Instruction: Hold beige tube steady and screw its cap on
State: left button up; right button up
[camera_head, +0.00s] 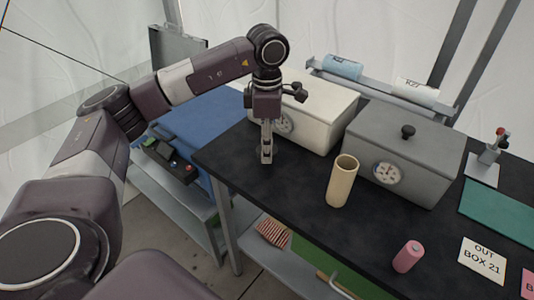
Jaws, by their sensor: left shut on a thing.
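The beige tube (341,184) stands upright on the black tabletop, near its front edge and in front of the grey box. Its top is open and shows a hollow inside, with no cap on it. My left gripper (266,156) points down over the table's left part, left of the tube and apart from it. Its fingers are shut on a small dark thing low at the tabletop, mostly hidden; I cannot tell whether it is the cap. No cap shows clearly elsewhere. My right gripper is not in view.
A white box (318,108) and a grey lidded box (405,150) with dials stand behind the tube. A pink cylinder (408,257) and an OUT BOX 21 card (482,261) lie to the right. The tabletop (290,190) between gripper and tube is clear.

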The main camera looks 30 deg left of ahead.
pick_arm(q)
notch_tip(320, 180, up, 8)
jog(key=shift+w+r+b, duration=0.1)
jog(key=shift+b, duration=0.2)
notch_tip(320, 180, up, 8)
jog(key=p, duration=0.2)
jog(key=shift+r, duration=0.25)
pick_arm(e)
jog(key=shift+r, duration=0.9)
